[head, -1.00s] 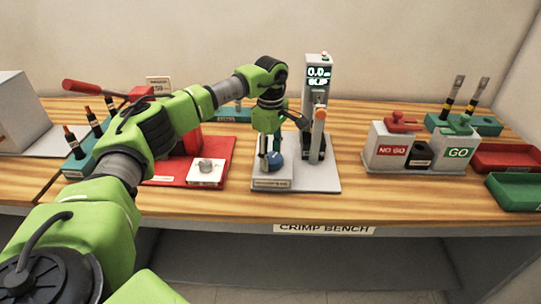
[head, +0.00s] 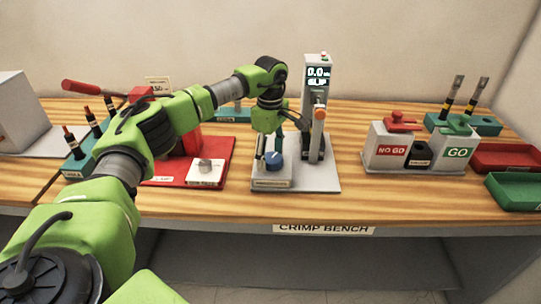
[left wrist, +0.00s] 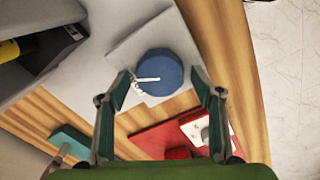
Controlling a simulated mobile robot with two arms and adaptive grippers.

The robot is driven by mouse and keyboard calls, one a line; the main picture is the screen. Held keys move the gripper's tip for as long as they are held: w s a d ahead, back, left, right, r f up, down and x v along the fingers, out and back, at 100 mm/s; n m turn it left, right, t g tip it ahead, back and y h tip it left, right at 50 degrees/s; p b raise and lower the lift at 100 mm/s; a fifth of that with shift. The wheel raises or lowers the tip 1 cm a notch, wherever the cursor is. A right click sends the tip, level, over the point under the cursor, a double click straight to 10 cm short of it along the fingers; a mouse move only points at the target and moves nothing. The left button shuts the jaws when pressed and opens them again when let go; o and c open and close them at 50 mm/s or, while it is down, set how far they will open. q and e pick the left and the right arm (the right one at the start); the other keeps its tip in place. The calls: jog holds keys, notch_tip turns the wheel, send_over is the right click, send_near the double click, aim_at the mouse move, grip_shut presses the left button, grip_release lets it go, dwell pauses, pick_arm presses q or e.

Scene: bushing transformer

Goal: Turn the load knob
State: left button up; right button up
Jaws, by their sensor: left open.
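The load knob is a round blue knob (head: 273,160) with a white pointer line, on a small grey block at the front of the tester's base plate (head: 318,181). It shows large in the left wrist view (left wrist: 160,73), its pointer running towards the left finger. My left gripper (head: 264,146) is above the knob, pointing down. In the left wrist view its two fingers (left wrist: 163,95) are spread, one on each side of the knob's near edge, with gaps visible. Nothing is held. My right gripper is not in view.
The tester column (head: 317,110) with a lit display stands just right of my gripper. A red base (head: 222,152) with a grey knob (head: 206,166) is to the left. NO GO and GO blocks (head: 392,152) and trays (head: 510,157) are at right. Bare bench lies between.

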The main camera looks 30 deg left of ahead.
aim_at(270, 157)
pick_arm(q)
notch_tip(270, 157, up, 12)
dwell(0.5)
dwell(0.4)
